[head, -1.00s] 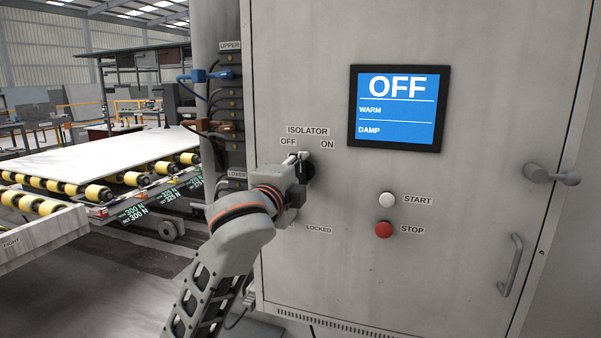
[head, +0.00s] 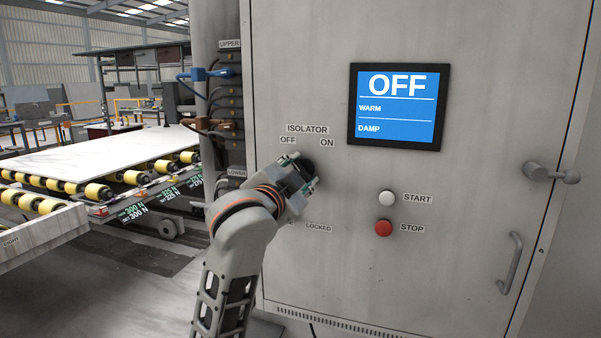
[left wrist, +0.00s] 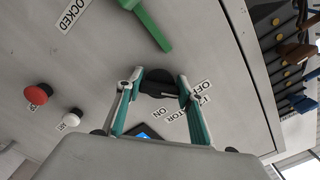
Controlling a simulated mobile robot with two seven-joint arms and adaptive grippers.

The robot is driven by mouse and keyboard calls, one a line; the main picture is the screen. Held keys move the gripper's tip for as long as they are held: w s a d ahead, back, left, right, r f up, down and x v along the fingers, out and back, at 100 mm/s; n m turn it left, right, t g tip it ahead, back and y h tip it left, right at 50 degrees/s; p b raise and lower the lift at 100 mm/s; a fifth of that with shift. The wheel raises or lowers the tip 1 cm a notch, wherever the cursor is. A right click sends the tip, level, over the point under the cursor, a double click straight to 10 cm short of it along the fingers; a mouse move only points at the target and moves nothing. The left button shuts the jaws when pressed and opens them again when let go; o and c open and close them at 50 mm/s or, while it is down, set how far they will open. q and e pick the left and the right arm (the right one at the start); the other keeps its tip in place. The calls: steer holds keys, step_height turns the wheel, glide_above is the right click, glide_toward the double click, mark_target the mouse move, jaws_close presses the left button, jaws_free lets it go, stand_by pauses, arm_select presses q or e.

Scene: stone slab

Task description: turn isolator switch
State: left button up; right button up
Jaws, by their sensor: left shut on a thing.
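The isolator switch is a dark round knob (head: 309,167) on the grey cabinet door, under the ISOLATOR, OFF and ON labels. My left gripper (head: 307,180) is at the knob and covers most of it in the head view. In the left wrist view the two green-sided fingers (left wrist: 160,80) are shut on the dark knob (left wrist: 160,88), one finger on each side. The gripper is rolled toward the ON side. The knob's exact pointing is hidden. The screen (head: 397,107) reads OFF, WARM, DAMP. My right gripper is not in view.
A white START button (head: 387,198) and red STOP button (head: 383,228) lie right of my arm. A green lever (left wrist: 152,26) sits near the LOCKED label in the left wrist view. A door handle (head: 510,264) is at right. A roller conveyor (head: 100,190) stands at left.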

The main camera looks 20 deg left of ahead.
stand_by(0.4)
arm_select(q)
steer(key=o, duration=1.1)
steer(key=s, duration=1.2)
steer(key=shift+a, duration=0.2)
